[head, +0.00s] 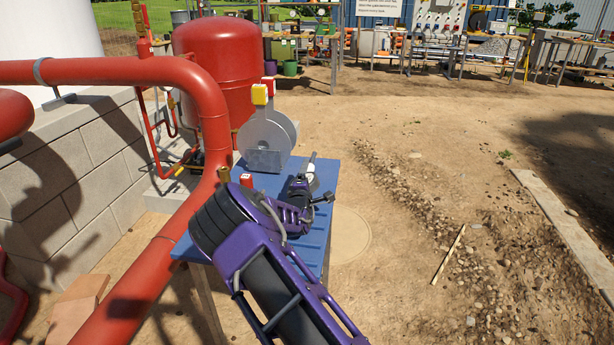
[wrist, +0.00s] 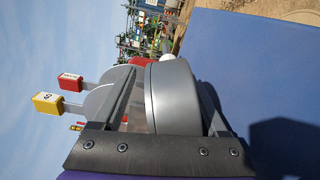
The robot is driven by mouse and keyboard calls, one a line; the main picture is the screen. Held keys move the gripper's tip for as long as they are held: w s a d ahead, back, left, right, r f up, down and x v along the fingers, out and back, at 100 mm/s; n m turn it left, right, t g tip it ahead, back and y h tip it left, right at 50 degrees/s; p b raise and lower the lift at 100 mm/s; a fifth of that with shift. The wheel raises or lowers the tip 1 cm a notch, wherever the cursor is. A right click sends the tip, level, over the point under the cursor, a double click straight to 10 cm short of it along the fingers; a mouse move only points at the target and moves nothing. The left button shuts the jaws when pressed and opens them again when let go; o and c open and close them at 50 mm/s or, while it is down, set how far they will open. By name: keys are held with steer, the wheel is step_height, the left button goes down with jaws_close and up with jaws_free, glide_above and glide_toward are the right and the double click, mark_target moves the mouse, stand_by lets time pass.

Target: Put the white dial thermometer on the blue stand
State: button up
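The blue stand (head: 322,205) is a small table with a flat blue top, and its surface also fills the right of the wrist view (wrist: 250,60). My gripper (head: 302,190) is low over its right half. In the wrist view my gripper (wrist: 168,100) has its two dark fingers apart, with a thick grey round body (wrist: 175,95) between them. This looks like the thermometer's casing seen edge-on. In the head view a small white patch, likely the white dial thermometer (head: 313,182), shows just beyond the fingers. Whether the fingers press on it is unclear.
Grey upright discs with a yellow tag (head: 260,94) and a red tag (head: 269,84) stand at the stand's back. A small red-topped block (head: 246,179) is near my wrist. Thick red pipe (head: 210,110) runs along the left, before a red tank (head: 215,60). Open ground lies right.

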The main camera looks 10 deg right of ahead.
steer(key=o, duration=0.4)
steer(key=shift+s+a, duration=0.1)
steer(key=shift+s, duration=0.1)
steer(key=shift+w, duration=0.1)
steer(key=shift+w, duration=0.2)
steer(key=shift+r, duration=0.1)
